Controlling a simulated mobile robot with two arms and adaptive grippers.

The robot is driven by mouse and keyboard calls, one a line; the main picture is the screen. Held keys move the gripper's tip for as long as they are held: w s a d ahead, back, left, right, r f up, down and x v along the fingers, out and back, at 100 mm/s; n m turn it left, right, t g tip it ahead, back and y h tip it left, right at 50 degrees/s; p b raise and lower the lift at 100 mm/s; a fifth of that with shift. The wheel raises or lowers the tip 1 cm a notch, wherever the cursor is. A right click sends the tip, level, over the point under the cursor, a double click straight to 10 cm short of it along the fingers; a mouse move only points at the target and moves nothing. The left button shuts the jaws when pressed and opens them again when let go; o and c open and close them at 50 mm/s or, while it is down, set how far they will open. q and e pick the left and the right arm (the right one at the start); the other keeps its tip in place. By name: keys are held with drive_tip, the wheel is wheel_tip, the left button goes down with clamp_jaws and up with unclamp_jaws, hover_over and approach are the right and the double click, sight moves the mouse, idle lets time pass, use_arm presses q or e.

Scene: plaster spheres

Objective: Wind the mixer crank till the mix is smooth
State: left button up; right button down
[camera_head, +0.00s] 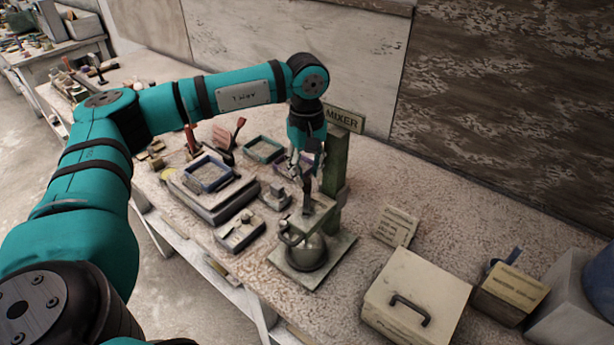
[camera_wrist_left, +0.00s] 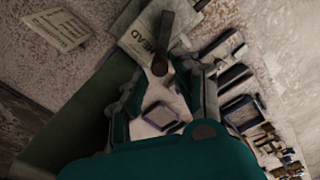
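The mixer (camera_head: 334,185) is a green post with a "MIXER" sign, standing on a base plate on the bench. A metal bowl (camera_head: 306,252) sits under its head, and I cannot see the mix inside. A dark upright crank handle (camera_head: 307,198) stands on top of the head; it also shows in the left wrist view (camera_wrist_left: 160,68). My left gripper (camera_head: 306,168) points down above the handle. In the left wrist view its fingers (camera_wrist_left: 168,82) are spread, with the handle's end near and between the tips and gaps on both sides. My right gripper is not in view.
A lidded box (camera_head: 416,298) with a black handle and a small card (camera_head: 396,226) stand right of the mixer. Left of it are trays, including a blue-rimmed one (camera_head: 208,175), and small blocks. A wall runs behind the bench.

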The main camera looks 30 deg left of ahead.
sight(307, 181)
use_arm(q)
drive_tip(key=shift+f+p, duration=0.3)
drive_tip(key=shift+f, duration=1.6)
clamp_jaws()
